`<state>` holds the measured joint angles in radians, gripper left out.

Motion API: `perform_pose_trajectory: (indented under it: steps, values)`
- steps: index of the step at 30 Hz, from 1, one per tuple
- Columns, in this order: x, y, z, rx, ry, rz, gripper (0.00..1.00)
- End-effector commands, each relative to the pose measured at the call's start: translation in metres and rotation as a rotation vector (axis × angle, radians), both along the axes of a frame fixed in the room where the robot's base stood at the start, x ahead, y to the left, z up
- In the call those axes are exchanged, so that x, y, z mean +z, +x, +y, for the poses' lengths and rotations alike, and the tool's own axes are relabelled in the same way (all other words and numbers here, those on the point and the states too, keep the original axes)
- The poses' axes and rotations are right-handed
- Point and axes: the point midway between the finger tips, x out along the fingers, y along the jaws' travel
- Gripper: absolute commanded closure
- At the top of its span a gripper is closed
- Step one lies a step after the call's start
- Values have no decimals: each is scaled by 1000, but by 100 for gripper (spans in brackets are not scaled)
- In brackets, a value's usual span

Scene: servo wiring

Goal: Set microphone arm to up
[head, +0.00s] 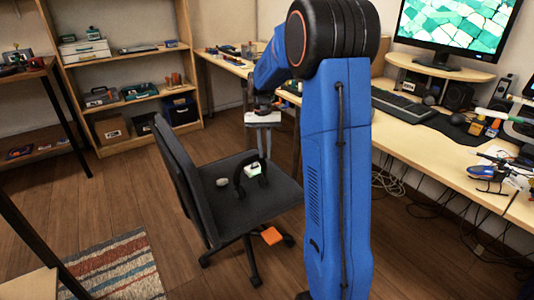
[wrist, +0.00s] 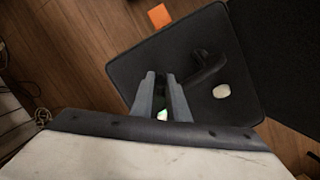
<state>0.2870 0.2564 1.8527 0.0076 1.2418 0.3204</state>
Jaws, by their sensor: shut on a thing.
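A black curved object (wrist: 207,70) lies on the seat of the dark office chair. It looks like a headset or its arm, but I cannot tell which part is the microphone arm. It also shows in the head view (head: 241,178). My gripper (wrist: 161,77) points down over the seat, its two grey fingers close together. It is shut on a dark part at the left end of the black object, mostly hidden between the fingers. My gripper also shows in the head view (head: 263,148), above the seat.
A pale rounded object (wrist: 222,91) lies on the chair (head: 265,203) beside the black object. A white and green item (head: 253,169) is close to my fingers. An orange block (head: 271,236) is below the seat. Desks stand at the right, shelves at the back left.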

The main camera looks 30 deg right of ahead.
Motion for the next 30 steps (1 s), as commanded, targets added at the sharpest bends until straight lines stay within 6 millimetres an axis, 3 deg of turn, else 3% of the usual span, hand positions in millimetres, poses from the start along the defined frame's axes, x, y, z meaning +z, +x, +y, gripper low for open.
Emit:
perform_pose_trajectory:
  steps: [7, 8, 10, 22, 30]
  values:
    - [0, 0, 0, 0, -1, 1, 100]
    - [0, 0, 0, 0, 0, 0, 83]
    - [0, 0, 0, 0, 0, 0, 67]
    - [5, 1, 0, 1, 0, -2, 66]
    - [46, 10, -3, 1, -1, -4, 66]
